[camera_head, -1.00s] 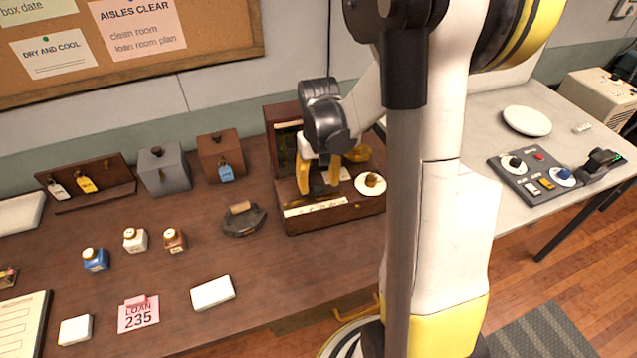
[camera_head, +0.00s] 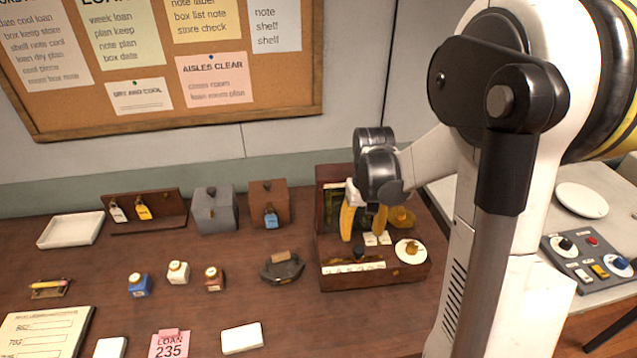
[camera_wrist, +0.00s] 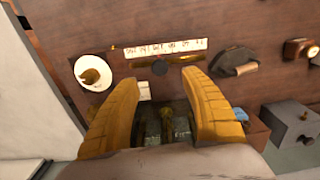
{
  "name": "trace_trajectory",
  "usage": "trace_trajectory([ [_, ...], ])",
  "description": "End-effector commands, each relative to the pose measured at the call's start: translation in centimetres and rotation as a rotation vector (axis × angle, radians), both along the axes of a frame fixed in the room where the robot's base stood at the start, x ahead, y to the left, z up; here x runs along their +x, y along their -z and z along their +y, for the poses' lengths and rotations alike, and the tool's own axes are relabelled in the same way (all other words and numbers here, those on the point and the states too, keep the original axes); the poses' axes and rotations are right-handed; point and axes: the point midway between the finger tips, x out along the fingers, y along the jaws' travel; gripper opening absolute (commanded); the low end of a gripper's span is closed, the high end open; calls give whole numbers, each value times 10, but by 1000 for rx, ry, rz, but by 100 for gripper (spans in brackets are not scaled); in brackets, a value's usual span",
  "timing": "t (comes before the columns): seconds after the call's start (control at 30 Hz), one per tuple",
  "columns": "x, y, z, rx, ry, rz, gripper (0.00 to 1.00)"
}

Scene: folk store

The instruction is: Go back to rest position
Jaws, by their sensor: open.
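My gripper (camera_head: 363,222) is open, with two yellow fingers pointing down above the open wooden box (camera_head: 375,279). Nothing shows between its fingers. The box holds a strip of marked white labels (camera_head: 353,268), a white disc with a brass piece (camera_head: 411,251) and a brass part (camera_head: 401,217) at the right. Part of the box's inside is hidden behind the gripper.
Left of the box stand a dark iron-like object (camera_head: 282,268), small bottles (camera_head: 178,272), a grey box (camera_head: 215,209) and a brown box (camera_head: 269,203). A tag rack (camera_head: 146,210) and white tray (camera_head: 71,230) are farther left. A control panel (camera_head: 588,262) is on the right table.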

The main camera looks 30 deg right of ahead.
Motion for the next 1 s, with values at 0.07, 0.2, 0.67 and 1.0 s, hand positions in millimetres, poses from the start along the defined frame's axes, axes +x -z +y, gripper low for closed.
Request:
trace_trajectory([
  [0.07,0,0,0,0,0,0,54],
  [0.2,-1,-2,4,-4,-6,-10,54],
  [0.67,-49,-31,105,-82,-165,-349,54],
  [1.0,-94,-16,156,-88,-261,-585,54],
])
